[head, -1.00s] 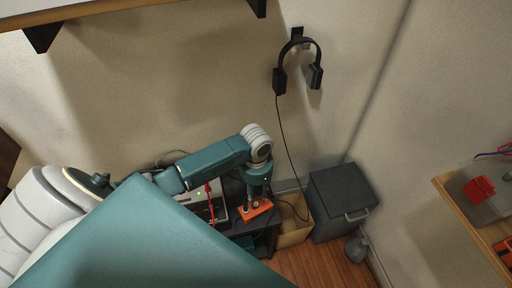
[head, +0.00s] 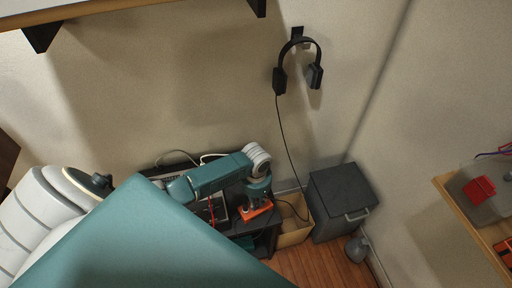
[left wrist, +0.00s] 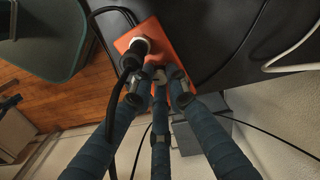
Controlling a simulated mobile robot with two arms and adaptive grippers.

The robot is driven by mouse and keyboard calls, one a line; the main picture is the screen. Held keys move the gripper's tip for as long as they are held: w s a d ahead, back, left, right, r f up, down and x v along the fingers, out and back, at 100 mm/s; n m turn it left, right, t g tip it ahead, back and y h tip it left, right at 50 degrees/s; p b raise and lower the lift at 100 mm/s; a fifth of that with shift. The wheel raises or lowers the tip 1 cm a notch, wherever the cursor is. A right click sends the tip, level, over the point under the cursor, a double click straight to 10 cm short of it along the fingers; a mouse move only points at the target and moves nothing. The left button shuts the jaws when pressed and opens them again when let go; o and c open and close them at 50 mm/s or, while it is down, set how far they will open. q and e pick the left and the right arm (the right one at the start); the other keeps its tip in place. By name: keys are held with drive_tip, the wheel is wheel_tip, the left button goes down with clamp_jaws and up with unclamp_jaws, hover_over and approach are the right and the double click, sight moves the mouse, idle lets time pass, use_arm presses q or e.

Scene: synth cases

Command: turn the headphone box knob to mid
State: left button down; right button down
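The headphone box is a small orange box (head: 256,214) on a black surface beside the wall; it also shows in the left wrist view (left wrist: 157,38). A black plug with a silver collar (left wrist: 138,56) stands in it, with a black cable running off. My left gripper (head: 256,200) points down right over the box. In the left wrist view its fingers (left wrist: 158,88) reach the near edge of the box, with their tips apart. The knob is not clearly seen; the fingertips may hide it. My right gripper is in neither view.
Black headphones (head: 298,66) hang on the wall, their cable dropping towards the box. A cardboard bin (head: 294,230) and a dark grey cabinet (head: 342,200) stand right of the black table (head: 262,243). A white cable (left wrist: 292,52) lies near the box.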

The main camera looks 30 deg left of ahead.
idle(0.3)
use_arm(q)
drive_tip(key=shift+m, duration=0.3)
drive_tip(key=shift+r, duration=0.1)
drive_tip(key=m+p, duration=0.1)
drive_tip(key=m, duration=0.3)
drive_tip(key=shift+m+p, duration=0.3)
drive_tip(key=m, duration=0.4)
drive_tip(key=shift+m, duration=1.2)
drive_tip(key=c, duration=1.7)
unclamp_jaws()
